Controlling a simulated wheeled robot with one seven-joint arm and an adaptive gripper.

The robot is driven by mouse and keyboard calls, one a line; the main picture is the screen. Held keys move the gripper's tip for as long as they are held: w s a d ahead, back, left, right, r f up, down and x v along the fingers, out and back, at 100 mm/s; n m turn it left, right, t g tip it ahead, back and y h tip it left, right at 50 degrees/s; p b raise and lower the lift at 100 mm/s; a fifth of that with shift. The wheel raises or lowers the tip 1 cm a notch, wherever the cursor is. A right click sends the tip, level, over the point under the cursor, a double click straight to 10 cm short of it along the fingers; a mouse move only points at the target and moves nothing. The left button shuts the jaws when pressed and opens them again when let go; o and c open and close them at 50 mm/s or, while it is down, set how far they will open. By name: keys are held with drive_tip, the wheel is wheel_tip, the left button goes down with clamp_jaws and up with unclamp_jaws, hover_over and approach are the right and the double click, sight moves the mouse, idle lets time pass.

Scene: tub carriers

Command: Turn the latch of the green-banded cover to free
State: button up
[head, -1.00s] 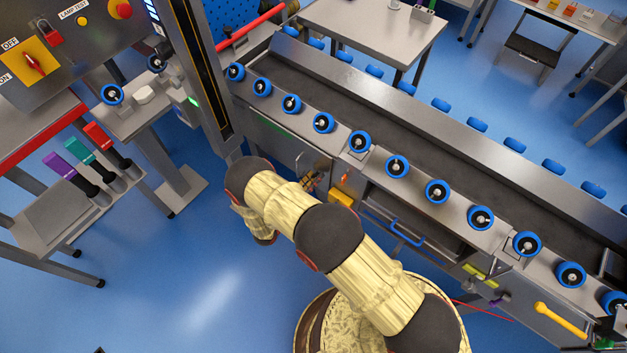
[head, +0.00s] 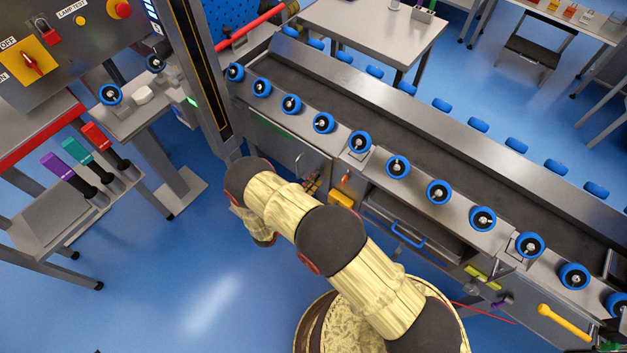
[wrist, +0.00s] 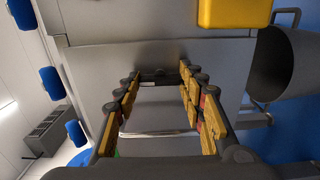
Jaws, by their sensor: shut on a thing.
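The green-banded cover (head: 284,139) is a grey metal panel on the conveyor's near side, with a green strip along its upper edge. My gripper (wrist: 158,76) is in front of the machine face in the wrist view, its yellow-padded fingers reaching forward on both sides. Its tips are shut on a small dark grey bar, which appears to be the latch (wrist: 156,79). The fingers hide part of it, and I cannot tell its turn angle. In the head view my arm hides most of the gripper, near the cover's right end.
A yellow block (head: 341,198) sits just right of the cover, also in the wrist view (wrist: 235,12). A blue handle (head: 408,234) is further right. Blue rollers (head: 359,142) line the conveyor above. A grey post (head: 199,75) stands left. Blue floor is open at lower left.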

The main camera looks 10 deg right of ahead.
idle(0.5)
drive_tip(key=o, duration=1.1)
drive_tip(key=shift+o, duration=0.2)
drive_tip(key=v, duration=1.2)
